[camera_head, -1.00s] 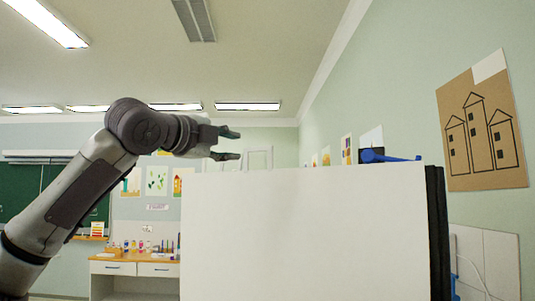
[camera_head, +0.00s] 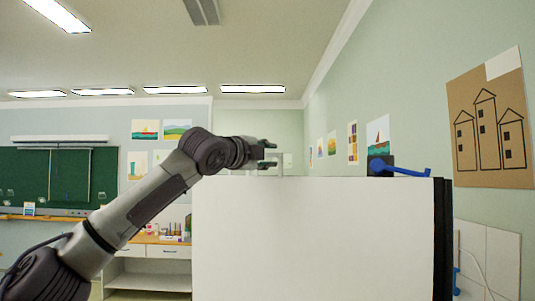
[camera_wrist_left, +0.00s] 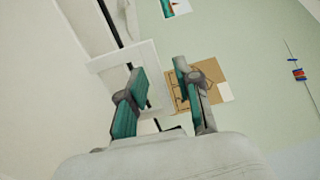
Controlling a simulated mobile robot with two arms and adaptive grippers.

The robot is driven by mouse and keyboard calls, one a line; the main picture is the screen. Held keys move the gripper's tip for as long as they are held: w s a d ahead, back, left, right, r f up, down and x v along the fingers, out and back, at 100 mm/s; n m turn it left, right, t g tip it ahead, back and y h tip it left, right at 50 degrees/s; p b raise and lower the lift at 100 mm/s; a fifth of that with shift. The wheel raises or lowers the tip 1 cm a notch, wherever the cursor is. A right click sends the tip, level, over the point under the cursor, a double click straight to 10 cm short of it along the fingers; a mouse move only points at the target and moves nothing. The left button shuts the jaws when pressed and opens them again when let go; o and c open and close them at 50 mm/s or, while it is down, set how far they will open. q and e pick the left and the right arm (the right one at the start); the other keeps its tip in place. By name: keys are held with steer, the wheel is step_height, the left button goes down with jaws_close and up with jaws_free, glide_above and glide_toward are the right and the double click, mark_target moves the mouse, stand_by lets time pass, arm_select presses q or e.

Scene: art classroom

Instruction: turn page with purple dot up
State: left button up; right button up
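A large blank white page (camera_head: 315,240) fills the lower middle of the head view, facing me. No purple dot shows on it. A blue clip-like part (camera_head: 400,170) sits at its top right edge, and a black edge (camera_head: 443,240) runs down its right side. My left gripper (camera_head: 269,154) is just above the page's top edge, left of its middle. Its teal fingers are apart with nothing between them; the gap also shows in the left wrist view (camera_wrist_left: 161,78). Whether a finger touches the page cannot be told. My right gripper is not in view.
A brown drawing of houses (camera_head: 490,125) hangs on the right wall. A wooden-topped cabinet (camera_head: 150,254) stands behind the page at the left, and a green chalkboard (camera_head: 70,180) is on the far wall.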

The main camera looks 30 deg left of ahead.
arm_select(q)
steer(key=shift+w, duration=0.1)
steer(key=shift+c, duration=2.6)
jaws_close()
steer(key=shift+w+d+p, duration=0.1)
steer(key=shift+w+p, duration=0.5)
steer(key=shift+p, duration=0.05)
steer(key=shift+w+d+f, duration=0.1)
steer(key=shift+w+f, duration=0.1)
steer(key=shift+w, duration=1.15)
steer(key=shift+w+f, duration=0.2)
steer(key=shift+w, duration=1.1)
steer(key=shift+w+d+f, duration=0.1)
steer(key=shift+w+f, duration=0.1)
steer(key=shift+w, duration=1.15)
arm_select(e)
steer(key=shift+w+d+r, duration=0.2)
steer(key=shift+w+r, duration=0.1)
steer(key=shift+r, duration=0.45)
